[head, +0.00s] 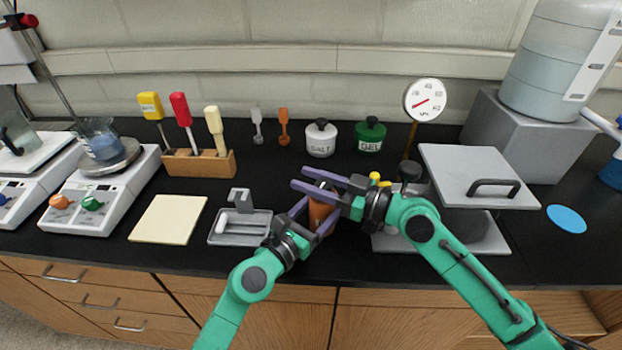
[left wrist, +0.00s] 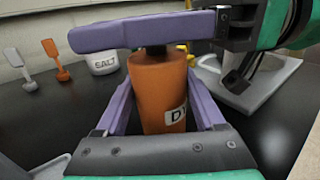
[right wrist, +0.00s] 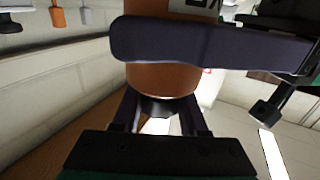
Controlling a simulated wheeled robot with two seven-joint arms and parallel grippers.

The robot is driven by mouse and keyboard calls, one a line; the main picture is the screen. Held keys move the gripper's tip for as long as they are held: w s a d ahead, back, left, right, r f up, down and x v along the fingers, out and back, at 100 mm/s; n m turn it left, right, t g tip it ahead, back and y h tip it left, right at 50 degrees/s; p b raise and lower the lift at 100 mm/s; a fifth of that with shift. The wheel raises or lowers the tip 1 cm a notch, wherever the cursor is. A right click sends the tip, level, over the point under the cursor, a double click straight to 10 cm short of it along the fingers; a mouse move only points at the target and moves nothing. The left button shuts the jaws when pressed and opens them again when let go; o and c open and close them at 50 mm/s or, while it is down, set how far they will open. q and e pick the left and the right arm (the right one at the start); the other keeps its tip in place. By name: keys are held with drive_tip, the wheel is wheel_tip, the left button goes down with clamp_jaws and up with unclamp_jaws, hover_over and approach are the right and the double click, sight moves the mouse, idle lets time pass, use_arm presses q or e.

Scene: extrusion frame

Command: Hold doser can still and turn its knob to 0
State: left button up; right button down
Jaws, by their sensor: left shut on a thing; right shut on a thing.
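The doser can (head: 320,214) is an orange-brown cylinder standing on the black bench, partly hidden by my grippers. Its label, starting with "D", shows in the left wrist view (left wrist: 175,115). My left gripper (head: 315,212) is shut around the can's body from the front, one finger on each side. My right gripper (head: 312,182) reaches across from the right and is shut on the dark knob (right wrist: 157,106) at the can's top. The knob is mostly hidden in the head view, and no markings on it can be read.
A grey tray (head: 225,238) lies left of the can. Salt (head: 320,140) and gel (head: 370,137) jars stand behind it. A press-like stand with a flat grey plate (head: 465,165) is close on the right, beside my right arm. A dial gauge (head: 424,99) stands behind.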

drive_tip(key=shift+s+f+n+g, duration=0.15)
drive_tip(key=shift+n+g, duration=0.15)
drive_tip(key=shift+g, duration=0.2)
drive_tip(key=shift+c, duration=2.1)
unclamp_jaws()
wheel_tip(320, 180, up, 10)
